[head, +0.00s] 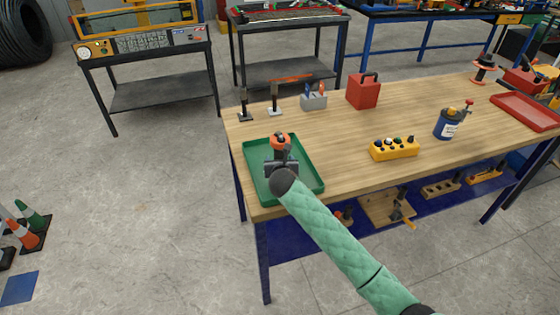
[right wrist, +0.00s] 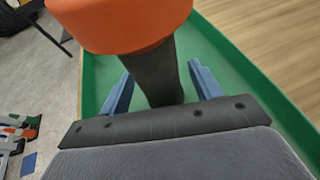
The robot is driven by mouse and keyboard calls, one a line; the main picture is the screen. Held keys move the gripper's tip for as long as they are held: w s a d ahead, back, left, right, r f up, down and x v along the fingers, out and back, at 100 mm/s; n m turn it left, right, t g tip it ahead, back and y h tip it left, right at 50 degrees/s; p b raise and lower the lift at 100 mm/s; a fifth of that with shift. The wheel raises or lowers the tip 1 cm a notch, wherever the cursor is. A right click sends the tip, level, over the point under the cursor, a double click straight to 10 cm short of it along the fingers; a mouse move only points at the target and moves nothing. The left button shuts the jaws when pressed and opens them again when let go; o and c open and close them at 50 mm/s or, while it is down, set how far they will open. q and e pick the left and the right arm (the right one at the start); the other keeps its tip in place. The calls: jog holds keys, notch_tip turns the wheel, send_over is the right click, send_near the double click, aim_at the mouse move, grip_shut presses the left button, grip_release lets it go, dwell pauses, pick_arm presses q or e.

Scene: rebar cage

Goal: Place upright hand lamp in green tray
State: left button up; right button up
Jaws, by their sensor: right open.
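The hand lamp, with an orange head (head: 280,140) and a dark handle, stands upright in the green tray (head: 312,180) at the near left corner of the table. In the right wrist view the orange head (right wrist: 120,22) is at the top, and the dark handle (right wrist: 152,75) runs down into the tray (right wrist: 92,75). My right gripper (head: 282,160) is at the lamp. In the right wrist view its blue fingers (right wrist: 160,85) are open, one on each side of the handle, with gaps visible. The lamp's base is hidden. My left gripper is not in view.
On the wooden table (head: 340,135) stand a red box (head: 364,91), a grey tool holder (head: 314,101), a yellow button box (head: 394,149) and a blue can (head: 449,124). A red tray (head: 527,111) lies at the right. The table middle is mostly clear.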

jog(key=shift+s+r, duration=0.1)
jog(key=shift+s, duration=0.15)
jog(key=b+v, duration=0.2)
jog(key=v, duration=0.9)
jog(key=shift+s+r+b, duration=0.2)
jog(key=shift+s+b, duration=0.05)
jog(key=shift+b, duration=0.15)
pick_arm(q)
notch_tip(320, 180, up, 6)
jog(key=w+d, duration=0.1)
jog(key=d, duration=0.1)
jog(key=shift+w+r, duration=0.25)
pick_arm(e)
jog(key=shift+f, duration=0.1)
